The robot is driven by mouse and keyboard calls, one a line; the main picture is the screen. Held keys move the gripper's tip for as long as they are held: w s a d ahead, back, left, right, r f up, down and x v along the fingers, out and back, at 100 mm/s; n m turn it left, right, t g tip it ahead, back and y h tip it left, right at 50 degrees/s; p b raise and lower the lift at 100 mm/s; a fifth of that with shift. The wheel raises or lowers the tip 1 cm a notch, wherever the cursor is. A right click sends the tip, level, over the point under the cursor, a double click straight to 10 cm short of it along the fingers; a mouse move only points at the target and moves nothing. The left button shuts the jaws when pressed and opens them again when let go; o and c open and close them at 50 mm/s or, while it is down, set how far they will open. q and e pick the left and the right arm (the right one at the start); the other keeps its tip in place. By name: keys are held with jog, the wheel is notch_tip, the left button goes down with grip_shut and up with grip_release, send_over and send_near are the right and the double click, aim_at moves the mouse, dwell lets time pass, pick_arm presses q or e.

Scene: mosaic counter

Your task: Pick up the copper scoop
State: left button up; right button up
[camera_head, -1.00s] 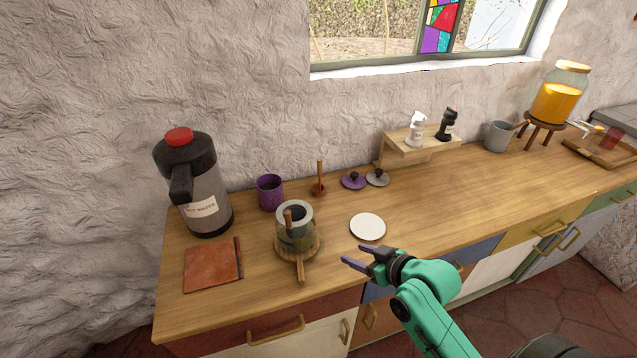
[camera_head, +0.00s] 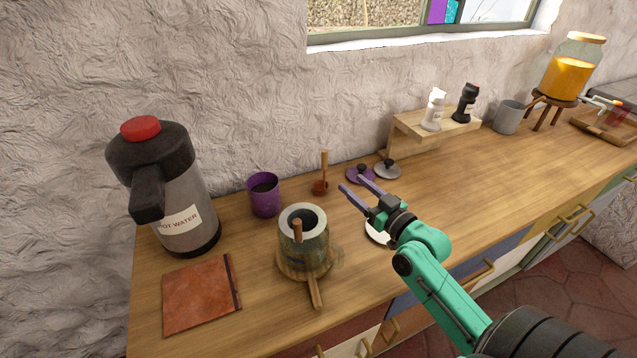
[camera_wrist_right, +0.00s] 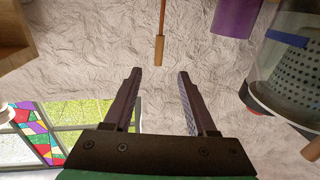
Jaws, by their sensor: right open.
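The copper scoop (camera_head: 320,187) stands on the counter near the wall, copper bowl down and wooden handle upright. In the right wrist view the handle (camera_wrist_right: 159,48) shows at the top middle, its end just beyond the gap between my fingertips. My right gripper (camera_head: 354,185) is open and empty, to the right of the scoop and apart from it in the head view. Its two dark fingers also show in the wrist view (camera_wrist_right: 159,74). My left gripper is not in view.
A purple mug (camera_head: 264,196) stands left of the scoop; a purple lid (camera_head: 355,174) and a grey lid (camera_head: 388,171) lie to its right. A hot-water flask (camera_head: 190,225) and a wooden shelf (camera_head: 405,124) flank the area.

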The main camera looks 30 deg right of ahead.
aim_at(326, 160)
jog(key=w+p, duration=0.1)
jog(key=w, duration=0.3)
jog(key=w+a+p, duration=0.1)
jog(key=w, duration=0.3)
jog(key=w+p, duration=0.1)
jog(key=w, duration=0.3)
jog(key=shift+w+a+r, duration=0.25)
jog(key=shift+w+r, duration=0.1)
jog(key=shift+w+f, duration=0.2)
jog(key=shift+w, duration=0.2)
jog(key=shift+s+r, duration=0.1)
jog(key=shift+s, duration=0.05)
grip_shut()
